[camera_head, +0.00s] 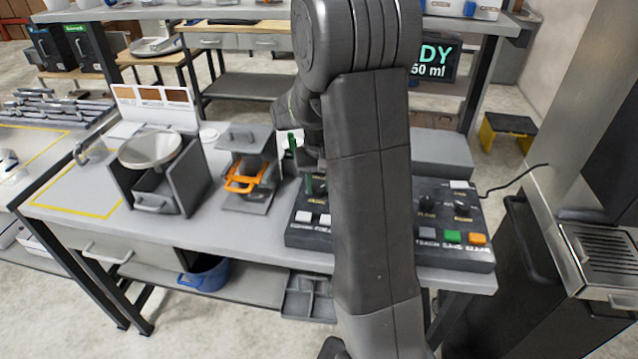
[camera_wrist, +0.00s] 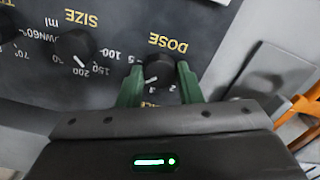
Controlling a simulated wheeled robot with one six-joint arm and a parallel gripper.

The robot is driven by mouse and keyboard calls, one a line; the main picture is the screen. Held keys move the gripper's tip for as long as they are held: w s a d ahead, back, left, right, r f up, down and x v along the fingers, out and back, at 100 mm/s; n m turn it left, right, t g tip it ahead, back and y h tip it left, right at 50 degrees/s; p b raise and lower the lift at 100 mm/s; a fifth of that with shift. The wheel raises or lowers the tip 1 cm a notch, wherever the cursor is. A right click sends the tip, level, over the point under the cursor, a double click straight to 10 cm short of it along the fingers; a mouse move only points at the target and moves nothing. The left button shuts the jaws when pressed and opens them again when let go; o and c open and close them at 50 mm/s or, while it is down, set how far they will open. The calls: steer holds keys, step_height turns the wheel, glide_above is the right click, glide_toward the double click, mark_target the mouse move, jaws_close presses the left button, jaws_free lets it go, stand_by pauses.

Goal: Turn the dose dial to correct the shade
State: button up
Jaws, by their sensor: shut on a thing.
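The dose dial (camera_wrist: 158,76) is a round black knob below the label DOSE on the dark control panel (camera_head: 290,238). Its white pointer mark shows near the low numbers of its scale, but the exact setting is hard to read. My gripper (camera_wrist: 160,67) has its two green fingers on either side of the dial, shut on it. A card with brown shade patches (camera_head: 152,97) stands upright at the back left of the bench.
A size dial (camera_wrist: 74,46) sits beside the dose dial. The panel's right part has more knobs and coloured buttons (camera_head: 453,237). An orange-handled holder (camera_head: 242,181) and a round-topped scale (camera_head: 150,148) stand left. A display (camera_head: 434,62) shows "50 ml", partly hidden.

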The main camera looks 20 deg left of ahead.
mark_target(319, 188)
steer(key=o, duration=1)
steer(key=shift+r, duration=0.1)
step_height(319, 188, up, 14)
steer(key=shift+f+b, duration=0.15)
steer(key=shift+b, duration=0.2)
steer(key=shift+f, duration=0.15)
step_height(319, 188, down, 14)
steer(key=shift+r+p, duration=0.15)
steer(key=shift+p, duration=0.2)
